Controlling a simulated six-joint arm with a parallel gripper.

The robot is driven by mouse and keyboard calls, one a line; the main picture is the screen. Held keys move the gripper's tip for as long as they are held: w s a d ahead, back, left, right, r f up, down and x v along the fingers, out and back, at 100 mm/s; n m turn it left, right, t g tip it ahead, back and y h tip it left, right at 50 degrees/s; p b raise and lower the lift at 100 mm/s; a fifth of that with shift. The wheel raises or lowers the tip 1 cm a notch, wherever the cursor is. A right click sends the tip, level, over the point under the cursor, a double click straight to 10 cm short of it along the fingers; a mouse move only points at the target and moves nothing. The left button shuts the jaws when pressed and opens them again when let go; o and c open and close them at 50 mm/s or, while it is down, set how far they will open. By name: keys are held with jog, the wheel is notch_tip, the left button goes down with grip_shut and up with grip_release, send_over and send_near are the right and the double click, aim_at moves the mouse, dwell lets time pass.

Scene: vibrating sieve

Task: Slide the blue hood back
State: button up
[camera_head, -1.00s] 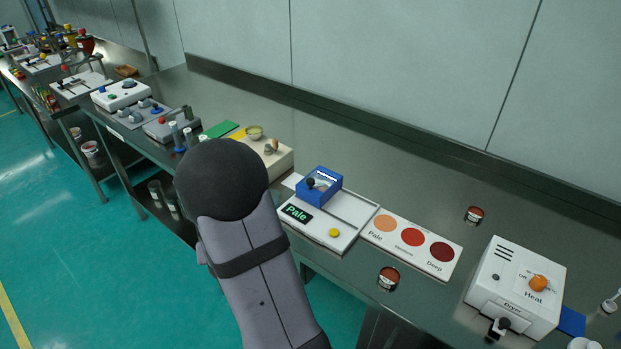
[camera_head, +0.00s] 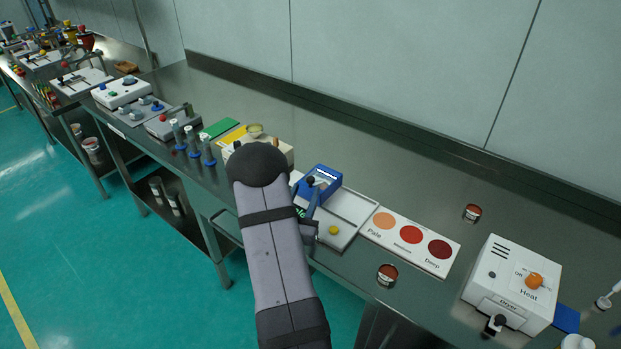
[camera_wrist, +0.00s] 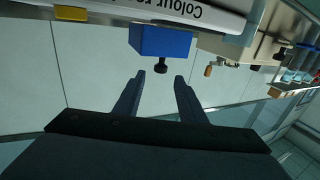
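The blue hood (camera_head: 324,178) is a box-like cover on the white colour reader (camera_head: 358,208), at its left end. It has a black knob (camera_head: 311,181) on its near face. In the wrist view the blue hood (camera_wrist: 158,42) and its black knob (camera_wrist: 161,68) lie just beyond my fingertips. My gripper (camera_wrist: 160,78) is open, with the knob between the lines of its two fingers and nothing held. In the head view my gripper (camera_head: 312,212) is close in front of the hood, partly hidden by my arm, which also covers most of the reader's display.
A yellow button (camera_head: 333,230) is on the reader's front. A colour card (camera_head: 411,238) lies to its right, with small jars (camera_head: 387,275) nearby and a white dryer (camera_head: 513,282) farther right. A cream device (camera_head: 279,152) stands left. The bench behind is clear.

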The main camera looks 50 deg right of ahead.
aim_at(310, 182)
jog(key=shift+p+x, duration=1.25)
jog(key=shift+x, duration=2.2)
grip_shut()
